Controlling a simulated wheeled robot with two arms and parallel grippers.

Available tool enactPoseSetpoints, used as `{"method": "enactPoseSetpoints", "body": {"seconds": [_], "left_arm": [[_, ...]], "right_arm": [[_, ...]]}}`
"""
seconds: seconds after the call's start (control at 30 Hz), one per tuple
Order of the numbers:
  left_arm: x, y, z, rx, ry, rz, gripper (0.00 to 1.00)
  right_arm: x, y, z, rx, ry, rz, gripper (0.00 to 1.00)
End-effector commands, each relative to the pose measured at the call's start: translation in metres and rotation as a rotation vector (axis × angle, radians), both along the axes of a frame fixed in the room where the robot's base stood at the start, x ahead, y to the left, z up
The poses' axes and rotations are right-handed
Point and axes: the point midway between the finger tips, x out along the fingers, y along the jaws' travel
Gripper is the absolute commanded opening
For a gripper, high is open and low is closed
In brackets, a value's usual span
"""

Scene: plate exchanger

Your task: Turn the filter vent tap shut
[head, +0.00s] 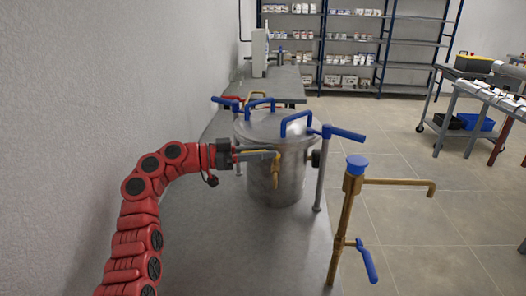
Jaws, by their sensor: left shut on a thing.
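The filter (285,190) is a round steel vessel with a lid and blue handles, standing on the grey bench. A small yellow tap (276,170) sits at its front side, and I take it to be the vent tap. My left gripper (268,154) reaches in from the left and is shut on the tap's upper part. The fingers partly hide the tap, so its exact turn is hard to tell. My right gripper is not in view.
A brass standpipe (344,215) with a blue cap and blue lever stands at the bench's right front. A blue-handled post (322,170) rises right of the filter. A wall runs along the left. Shelves (360,45) and carts (460,120) stand farther back.

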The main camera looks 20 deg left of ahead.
Motion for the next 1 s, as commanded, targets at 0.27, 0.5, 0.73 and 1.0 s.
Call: {"method": "enactPoseSetpoints", "body": {"seconds": [0.27, 0.5, 0.73, 1.0], "left_arm": [[0.0004, 0.0, 0.0019, 0.0, -0.004, 0.003, 0.28], [0.0005, -0.0001, 0.0011, -0.001, -0.003, 0.002, 0.56], [0.0007, 0.0003, 0.0008, 0.0, -0.001, 0.004, 0.56], [0.0009, 0.0009, -0.0016, -0.004, -0.003, 0.046, 0.56]], "right_arm": [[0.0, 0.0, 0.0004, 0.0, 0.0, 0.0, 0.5], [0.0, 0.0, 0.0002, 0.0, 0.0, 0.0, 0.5], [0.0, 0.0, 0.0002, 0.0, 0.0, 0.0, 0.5], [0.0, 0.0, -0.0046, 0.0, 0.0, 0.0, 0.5]]}}
